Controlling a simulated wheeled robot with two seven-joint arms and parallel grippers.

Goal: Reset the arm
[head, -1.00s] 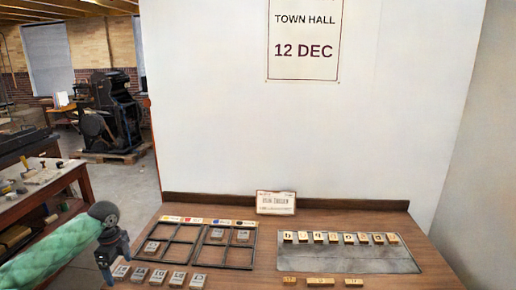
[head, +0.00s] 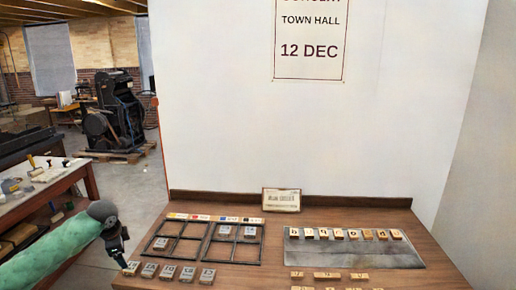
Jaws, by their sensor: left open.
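My left gripper (head: 119,258) is at the lower left, at the end of my green-sleeved arm (head: 50,250). It points down near the left edge of the wooden table (head: 232,278). It is open and appears empty, close to the leftmost block of a front row of grey letter blocks (head: 168,271). My right gripper is not in the picture.
A dark divided frame (head: 207,243) holds a few grey blocks. A grey metal plate (head: 350,254) carries a row of wooden letter blocks (head: 352,234). More wooden pieces (head: 327,275) lie in front. A small card (head: 282,200) stands behind. A side bench (head: 40,188) is at left.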

